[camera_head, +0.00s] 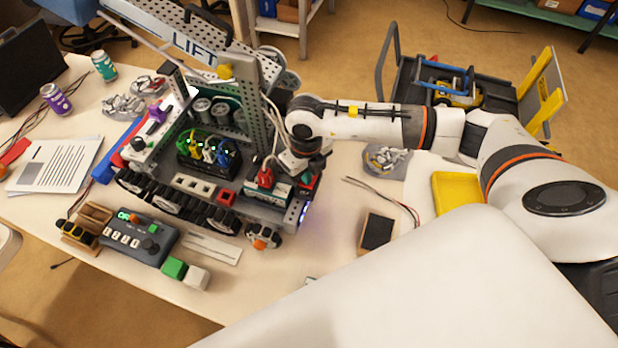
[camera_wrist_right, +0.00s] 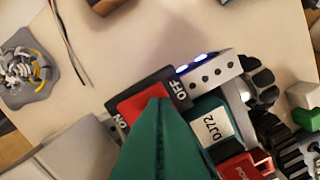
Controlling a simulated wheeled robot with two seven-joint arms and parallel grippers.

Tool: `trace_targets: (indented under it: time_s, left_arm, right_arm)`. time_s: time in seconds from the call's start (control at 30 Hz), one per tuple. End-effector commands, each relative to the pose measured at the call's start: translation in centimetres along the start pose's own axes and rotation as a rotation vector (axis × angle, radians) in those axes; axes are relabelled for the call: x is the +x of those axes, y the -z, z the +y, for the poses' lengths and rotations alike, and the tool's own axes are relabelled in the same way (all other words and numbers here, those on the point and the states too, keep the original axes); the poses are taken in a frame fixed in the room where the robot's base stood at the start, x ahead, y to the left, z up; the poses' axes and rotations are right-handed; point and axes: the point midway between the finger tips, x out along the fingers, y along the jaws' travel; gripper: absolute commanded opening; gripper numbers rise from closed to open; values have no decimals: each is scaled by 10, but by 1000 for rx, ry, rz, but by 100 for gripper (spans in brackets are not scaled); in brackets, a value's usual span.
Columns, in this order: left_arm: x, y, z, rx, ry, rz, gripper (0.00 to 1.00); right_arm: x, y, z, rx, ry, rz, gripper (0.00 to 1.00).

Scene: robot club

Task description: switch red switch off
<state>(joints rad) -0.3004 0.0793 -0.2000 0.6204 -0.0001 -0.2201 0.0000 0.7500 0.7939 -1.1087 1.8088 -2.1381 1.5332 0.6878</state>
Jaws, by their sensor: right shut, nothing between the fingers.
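The red switch (camera_wrist_right: 136,103) is a red rocker in a black housing, shown in the right wrist view. OFF is printed at its right end and ON at its left end. My right gripper (camera_wrist_right: 156,103) is shut and empty, its green fingertips over the rocker and covering part of it. I cannot tell whether they touch it or which way the rocker is tilted. In the head view the right gripper (camera_head: 306,152) is over the right corner of the tracked robot (camera_head: 207,190), largely hiding the switch. My left gripper is not in view.
A white DJ72 label (camera_wrist_right: 217,124) and a red plug (camera_wrist_right: 240,168) sit beside the switch. On the table are a grey control box (camera_head: 138,238), a black block (camera_head: 376,232), a yellow tray (camera_head: 460,190) and loose wires. The table is clear between the robot and black block.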

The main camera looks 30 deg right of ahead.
Motion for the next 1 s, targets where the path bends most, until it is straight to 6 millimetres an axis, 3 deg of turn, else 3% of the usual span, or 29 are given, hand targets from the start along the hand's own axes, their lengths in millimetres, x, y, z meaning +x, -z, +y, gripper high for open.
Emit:
trace_targets:
  time_s: [0.63,1.0]
  left_arm:
    - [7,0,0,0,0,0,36]
    - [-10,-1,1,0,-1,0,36]
  right_arm:
    - [8,0,0,0,0,0,0]
    - [-18,0,0,1,0,0,0]
